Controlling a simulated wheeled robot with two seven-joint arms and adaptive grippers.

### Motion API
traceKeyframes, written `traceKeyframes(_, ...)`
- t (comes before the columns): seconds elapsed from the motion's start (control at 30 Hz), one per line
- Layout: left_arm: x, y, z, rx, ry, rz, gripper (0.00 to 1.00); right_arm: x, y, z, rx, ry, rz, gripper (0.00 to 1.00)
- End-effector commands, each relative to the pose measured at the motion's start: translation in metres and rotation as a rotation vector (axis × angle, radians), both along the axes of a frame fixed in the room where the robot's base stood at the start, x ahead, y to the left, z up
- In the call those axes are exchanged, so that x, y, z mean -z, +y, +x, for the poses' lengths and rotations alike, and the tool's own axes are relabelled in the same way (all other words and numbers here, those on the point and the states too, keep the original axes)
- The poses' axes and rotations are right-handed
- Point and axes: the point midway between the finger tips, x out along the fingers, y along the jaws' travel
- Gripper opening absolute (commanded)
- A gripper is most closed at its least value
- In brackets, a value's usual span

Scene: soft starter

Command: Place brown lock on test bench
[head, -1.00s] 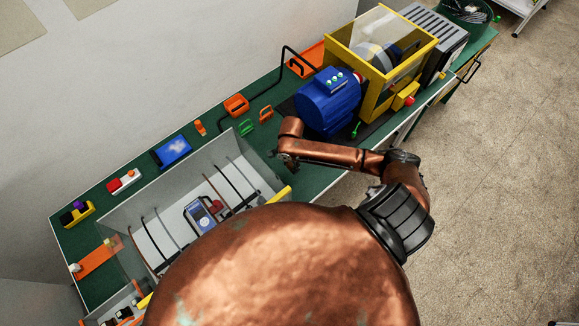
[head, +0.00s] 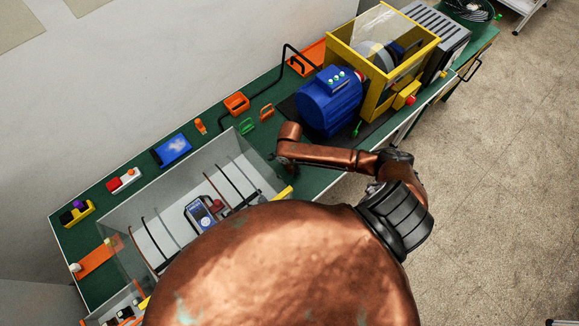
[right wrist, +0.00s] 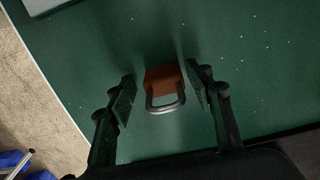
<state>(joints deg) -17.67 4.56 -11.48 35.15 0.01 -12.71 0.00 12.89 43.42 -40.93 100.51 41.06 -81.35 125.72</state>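A brown lock (right wrist: 160,77) with a grey metal shackle (right wrist: 166,106) shows in the right wrist view against the green top of the test bench (right wrist: 260,60). My right gripper (right wrist: 162,91) is open, with one finger on each side of the lock and a visible gap to both. I cannot tell how far the fingertips are above the bench. In the head view my right arm reaches over the bench's front side, and my right gripper (head: 285,160) shows only as a small dark part below the wrist. The lock is hidden there. My left gripper is not in view.
A blue motor (head: 328,102) and a yellow-framed guard box (head: 385,60) stand right of my wrist. A clear-walled case (head: 170,205) with a blue meter (head: 200,214) is on the left. Orange and green locks (head: 246,126) lie behind. Bare green bench surrounds the brown lock.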

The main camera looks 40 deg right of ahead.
Motion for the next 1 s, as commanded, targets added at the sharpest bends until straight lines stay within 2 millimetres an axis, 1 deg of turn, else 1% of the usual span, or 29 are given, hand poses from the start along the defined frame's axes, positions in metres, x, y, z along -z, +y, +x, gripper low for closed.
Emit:
traceKeyframes(0.13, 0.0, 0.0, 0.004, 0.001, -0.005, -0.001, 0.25, 0.0, 0.0, 0.0, 0.0, -0.001, 0.0, 0.49)
traceKeyframes(0.27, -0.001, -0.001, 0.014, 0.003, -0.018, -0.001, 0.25, -0.001, 0.0, 0.001, 0.0, -0.001, 0.0, 0.49)
traceKeyframes(0.37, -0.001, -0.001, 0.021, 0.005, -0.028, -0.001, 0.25, -0.009, 0.001, 0.001, 0.0, -0.003, 0.001, 0.49)
traceKeyframes(0.47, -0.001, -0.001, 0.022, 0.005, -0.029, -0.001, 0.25, -0.024, 0.001, 0.001, 0.0, -0.004, 0.002, 0.49)
traceKeyframes(0.7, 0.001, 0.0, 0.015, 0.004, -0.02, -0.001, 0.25, -0.075, 0.001, 0.001, -0.001, -0.004, 0.002, 0.49)
traceKeyframes(0.8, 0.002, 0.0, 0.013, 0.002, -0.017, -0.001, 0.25, -0.094, 0.0, 0.001, 0.0, -0.003, 0.001, 0.49)
traceKeyframes(0.9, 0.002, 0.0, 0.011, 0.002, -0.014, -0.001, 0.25, -0.108, 0.0, 0.001, 0.0, -0.002, 0.001, 0.49)
traceKeyframes(1.0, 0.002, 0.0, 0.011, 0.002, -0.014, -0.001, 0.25, -0.117, 0.0, 0.0, 0.0, -0.001, 0.001, 0.49)
